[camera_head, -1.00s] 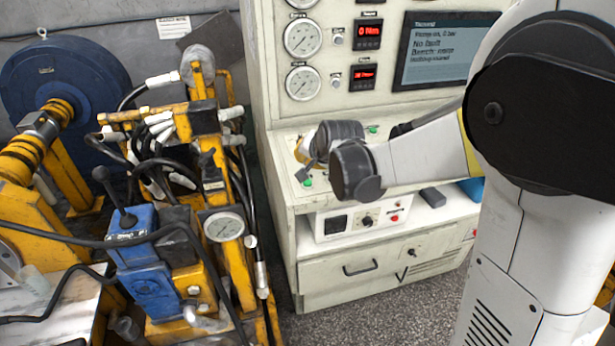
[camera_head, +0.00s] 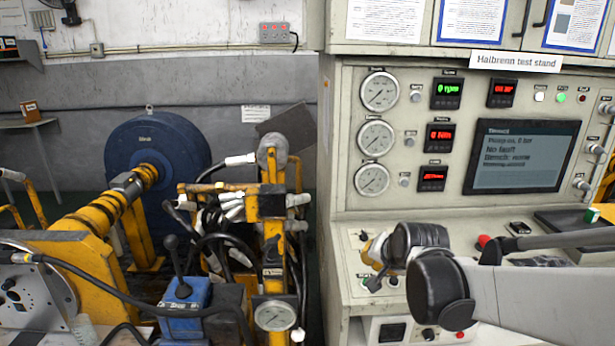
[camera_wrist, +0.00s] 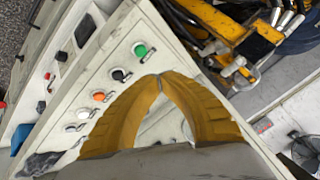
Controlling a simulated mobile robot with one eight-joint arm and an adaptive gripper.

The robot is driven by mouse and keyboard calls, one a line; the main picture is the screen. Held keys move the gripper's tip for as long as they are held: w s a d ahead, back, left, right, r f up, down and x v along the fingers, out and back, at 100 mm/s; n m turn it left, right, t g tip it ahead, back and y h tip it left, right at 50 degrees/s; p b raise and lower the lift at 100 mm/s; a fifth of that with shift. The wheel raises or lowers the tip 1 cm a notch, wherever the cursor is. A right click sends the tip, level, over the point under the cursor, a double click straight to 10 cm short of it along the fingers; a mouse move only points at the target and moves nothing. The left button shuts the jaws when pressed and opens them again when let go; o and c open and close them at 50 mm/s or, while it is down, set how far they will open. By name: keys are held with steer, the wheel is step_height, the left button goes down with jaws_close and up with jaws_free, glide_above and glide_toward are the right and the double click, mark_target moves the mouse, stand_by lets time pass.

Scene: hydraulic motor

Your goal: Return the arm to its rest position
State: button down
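My arm (camera_head: 535,300) reaches in from the right edge of the head view, in front of the test stand. Its dark wrist joints hide part of the stand's control ledge. My gripper (camera_head: 372,262) is small and partly hidden behind the wrist there. In the wrist view my gripper (camera_wrist: 160,77) shows two curved yellow fingers whose tips meet, with nothing visible held between them. The fingers are over the pale control panel (camera_wrist: 105,70) with its row of buttons and switches.
The test stand (camera_head: 345,190) has gauges, red and green readouts and a screen (camera_head: 524,157). To the left stand the yellow rig (camera_head: 262,235) with hoses, a blue lever valve (camera_head: 185,300) and a large blue disc (camera_head: 150,140). A grey wall is behind.

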steer(key=s+n+g+b, duration=0.1)
steer(key=s+n, duration=0.5)
steer(key=s, duration=2)
steer(key=shift+d+f+g+h, duration=0.2)
steer(key=shift+d+g+h, duration=0.05)
steer(key=shift+g+h, duration=0.15)
